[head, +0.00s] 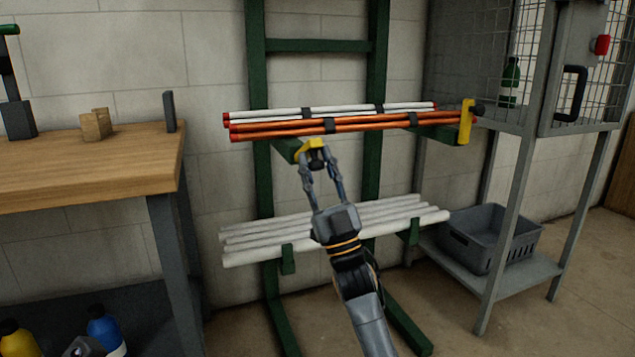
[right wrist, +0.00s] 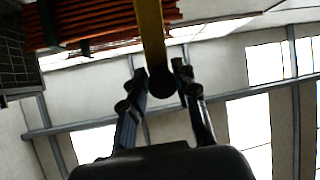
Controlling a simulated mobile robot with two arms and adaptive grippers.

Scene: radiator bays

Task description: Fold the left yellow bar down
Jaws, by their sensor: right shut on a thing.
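The left yellow bar (head: 311,145) shows at the front end of the rack's left green upper arm, just below the bundled orange and white rods (head: 350,122). It looks foreshortened, so its exact tilt is hard to tell. My right gripper (head: 317,163) is shut on the dark knob at the bar's end. In the right wrist view the yellow bar (right wrist: 152,35) runs down to the round dark knob (right wrist: 161,82) between the fingers. The right yellow bar (head: 465,121) stands upright at the right arm's end. A grey piece at the lower left edge may be my left gripper; its fingers are hidden.
White pipes (head: 335,228) lie on the rack's lower arms, behind my right arm. A wooden workbench (head: 90,165) stands at the left. A wire cage cabinet (head: 530,70) and a grey crate (head: 490,238) are at the right.

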